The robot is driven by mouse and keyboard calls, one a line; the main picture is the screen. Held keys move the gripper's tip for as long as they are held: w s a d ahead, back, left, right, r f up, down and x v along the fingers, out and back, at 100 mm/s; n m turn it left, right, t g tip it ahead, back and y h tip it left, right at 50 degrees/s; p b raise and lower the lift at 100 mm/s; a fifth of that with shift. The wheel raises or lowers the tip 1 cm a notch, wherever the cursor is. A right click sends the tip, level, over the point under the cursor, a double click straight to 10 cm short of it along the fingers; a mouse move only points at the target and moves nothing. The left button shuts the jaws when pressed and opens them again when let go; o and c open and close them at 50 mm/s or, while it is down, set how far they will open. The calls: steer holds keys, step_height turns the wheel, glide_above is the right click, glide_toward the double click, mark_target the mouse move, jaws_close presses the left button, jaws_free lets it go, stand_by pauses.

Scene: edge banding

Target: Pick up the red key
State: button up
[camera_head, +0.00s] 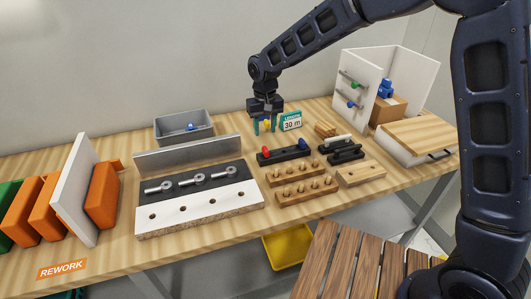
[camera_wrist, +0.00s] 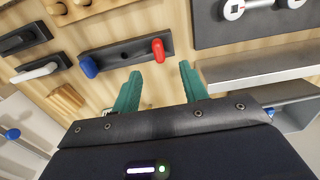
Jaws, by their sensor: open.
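The red key (camera_head: 265,154) stands upright at the left end of a black holder (camera_head: 284,156) on the workbench. A blue key (camera_head: 302,143) stands at the holder's other end. In the wrist view the red key (camera_wrist: 158,50) is just beyond the fingertips, roughly centred between them, and the blue key (camera_wrist: 88,67) is to the left. My gripper (camera_head: 265,127) hangs above and behind the holder with its teal fingers apart. The wrist view shows the open fingers (camera_wrist: 159,75) with nothing between them.
Wooden peg blocks (camera_head: 300,190) stand in front of the holder. A fixture board with metal fittings (camera_head: 198,206) is to the left. A white cabinet (camera_head: 360,82) with coloured knobs stands at the right.

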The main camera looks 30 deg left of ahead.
glide_above(266, 148)
steer(key=f, duration=0.4)
steer(key=shift+s+f, duration=0.25)
steer(key=shift+s, duration=0.05)
steer(key=shift+w+a+f, duration=0.1)
steer(key=shift+w+f, duration=0.05)
steer(key=shift+f, duration=1.3)
steer(key=shift+w+f, duration=0.15)
steer(key=shift+f, duration=1.3)
jaws_close()
